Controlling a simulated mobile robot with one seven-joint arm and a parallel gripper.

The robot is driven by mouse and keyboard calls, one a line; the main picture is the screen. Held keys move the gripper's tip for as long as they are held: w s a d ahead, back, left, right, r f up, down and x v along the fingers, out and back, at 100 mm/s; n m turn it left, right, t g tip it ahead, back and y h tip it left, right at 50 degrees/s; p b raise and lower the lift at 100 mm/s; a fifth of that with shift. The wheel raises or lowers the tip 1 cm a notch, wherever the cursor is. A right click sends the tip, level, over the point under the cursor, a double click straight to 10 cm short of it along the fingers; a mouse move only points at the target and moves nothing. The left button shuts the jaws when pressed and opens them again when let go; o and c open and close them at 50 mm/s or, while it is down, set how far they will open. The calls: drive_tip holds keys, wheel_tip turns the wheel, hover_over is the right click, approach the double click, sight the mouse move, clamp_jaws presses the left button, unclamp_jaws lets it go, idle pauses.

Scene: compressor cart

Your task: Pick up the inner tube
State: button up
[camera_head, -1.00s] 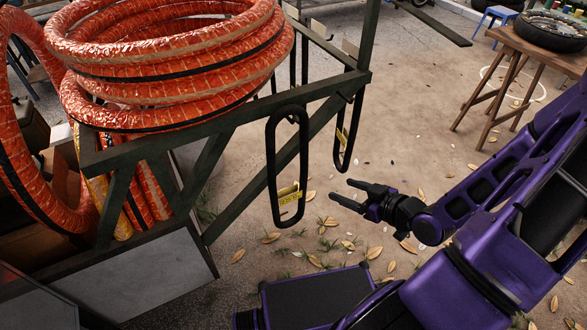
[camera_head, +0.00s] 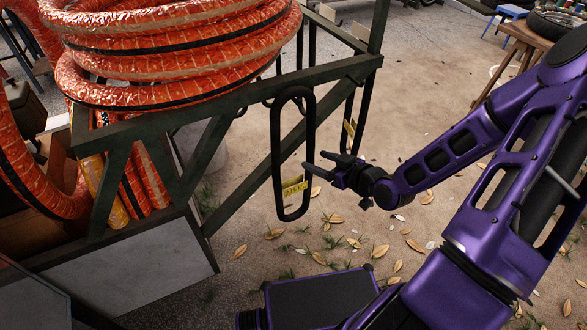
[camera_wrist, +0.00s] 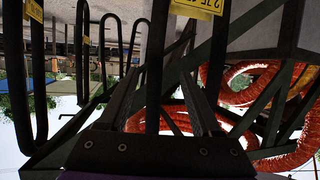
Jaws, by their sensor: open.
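A black inner tube (camera_head: 276,150), a long narrow loop with a yellow label near its bottom, hangs from the rail of the cart. My gripper (camera_head: 316,162) is open at its right side, low on the loop near the label. One finger overlaps the right strand in the head view. In the wrist view, which looks upside down, a strand of the tube (camera_wrist: 154,70) shows between the open fingers (camera_wrist: 160,88). Contact cannot be told. A second labelled tube (camera_head: 348,125) hangs behind, partly hidden by the frame.
The green cart frame (camera_head: 225,105) has a diagonal brace close to the tube. A coiled orange hose (camera_head: 180,50) lies on the cart at left. A wooden stool (camera_head: 505,65) stands at the back right. The leaf-strewn ground between is open.

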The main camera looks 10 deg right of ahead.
sight(312, 159)
drive_tip(key=x, duration=0.2)
drive_tip(key=b+x, duration=0.1)
drive_tip(key=x, duration=0.2)
drive_tip(key=shift+f, duration=0.35)
clamp_jaws()
